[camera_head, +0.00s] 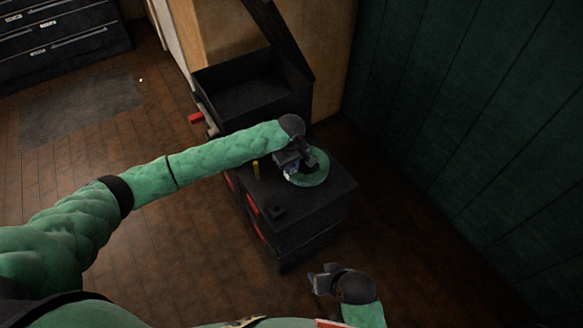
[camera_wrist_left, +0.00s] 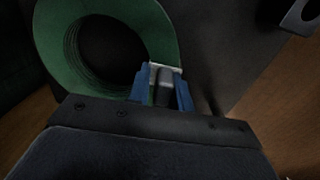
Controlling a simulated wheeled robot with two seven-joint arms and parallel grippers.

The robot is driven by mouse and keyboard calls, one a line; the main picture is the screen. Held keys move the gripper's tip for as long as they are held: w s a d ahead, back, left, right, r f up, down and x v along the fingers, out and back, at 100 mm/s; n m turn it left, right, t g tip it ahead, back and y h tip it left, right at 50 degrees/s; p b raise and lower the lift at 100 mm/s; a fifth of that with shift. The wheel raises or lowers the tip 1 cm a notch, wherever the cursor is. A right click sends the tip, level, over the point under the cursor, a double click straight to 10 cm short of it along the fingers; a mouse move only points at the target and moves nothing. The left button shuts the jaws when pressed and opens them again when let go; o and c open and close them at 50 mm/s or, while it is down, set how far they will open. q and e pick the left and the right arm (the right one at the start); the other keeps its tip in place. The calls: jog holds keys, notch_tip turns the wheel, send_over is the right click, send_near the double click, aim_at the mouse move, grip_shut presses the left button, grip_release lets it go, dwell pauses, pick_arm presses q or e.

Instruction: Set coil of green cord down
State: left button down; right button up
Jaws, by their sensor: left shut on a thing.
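The coil of green cord (camera_head: 318,179) is a flat green ring over the top of a dark cabinet (camera_head: 332,200). My left gripper (camera_head: 296,168) is at the left side of the ring and partly covers it. In the left wrist view the coil (camera_wrist_left: 160,25) fills the upper left, with its round hole open. There my left gripper (camera_wrist_left: 162,90) is shut on the coil's near edge. Whether the coil touches the cabinet top cannot be told. My right gripper (camera_head: 322,280) is in front of the cabinet, away from the coil; its fingers are too small and dark to read.
A small yellow thing (camera_head: 256,169) stands left of the coil on the cabinet, and a small black piece (camera_head: 277,211) lies nearer the front. Behind is an open black box (camera_head: 250,98) with a raised lid. A dark green wall (camera_head: 450,110) rises on the right.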

pick_arm(q)
jog(key=shift+f, duration=0.2)
jog(key=c, duration=1.3)
grip_release()
jog(key=shift+o, duration=0.2)
